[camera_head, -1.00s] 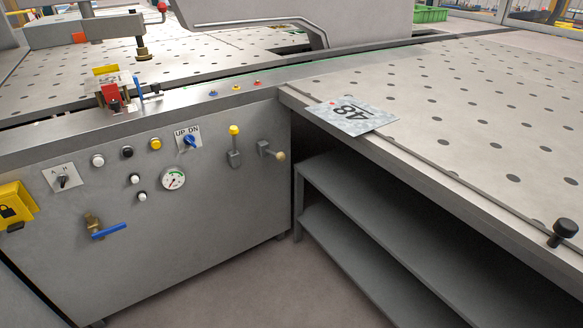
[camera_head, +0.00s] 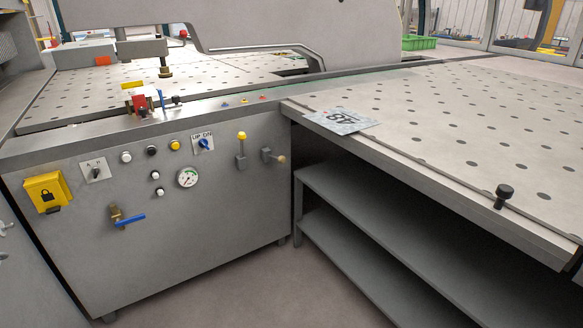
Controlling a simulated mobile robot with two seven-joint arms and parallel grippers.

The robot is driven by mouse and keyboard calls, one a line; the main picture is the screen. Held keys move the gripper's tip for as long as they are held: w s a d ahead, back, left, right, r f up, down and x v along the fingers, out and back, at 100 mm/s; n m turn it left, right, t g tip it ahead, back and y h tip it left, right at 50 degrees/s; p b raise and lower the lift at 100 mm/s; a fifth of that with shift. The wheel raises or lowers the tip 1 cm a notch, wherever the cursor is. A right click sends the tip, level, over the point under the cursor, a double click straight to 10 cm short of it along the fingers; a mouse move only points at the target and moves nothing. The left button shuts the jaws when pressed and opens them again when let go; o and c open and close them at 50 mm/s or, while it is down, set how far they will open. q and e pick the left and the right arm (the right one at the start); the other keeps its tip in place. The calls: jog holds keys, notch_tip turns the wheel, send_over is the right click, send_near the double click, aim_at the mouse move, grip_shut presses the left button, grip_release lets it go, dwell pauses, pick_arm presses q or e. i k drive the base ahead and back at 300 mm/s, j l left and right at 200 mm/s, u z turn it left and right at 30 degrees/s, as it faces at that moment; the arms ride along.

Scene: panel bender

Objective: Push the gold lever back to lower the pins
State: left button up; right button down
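On the front panel of the grey machine (camera_head: 190,240), near its right corner, a short lever with a gold-tan knob (camera_head: 281,159) sticks out from a grey block, pointing to the right and outward. Just left of it is an upright grey lever with a yellow knob (camera_head: 241,136). Pins cannot be made out on the perforated table (camera_head: 450,110); only its dark holes show. Neither of my grippers is in view, and nothing touches the levers.
The panel also carries a blue UP/DN switch (camera_head: 206,144), a gauge (camera_head: 187,178), a blue-handled valve (camera_head: 128,220) and a yellow lock box (camera_head: 47,192). A numbered card (camera_head: 340,121) lies at the table's edge, above grey shelves (camera_head: 345,200). The floor in front is clear.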

aim_at(282, 159)
jog(key=i+u, duration=0.15)
jog(key=i, duration=0.75)
jog(key=i+u, duration=0.2)
jog(key=i, duration=0.7)
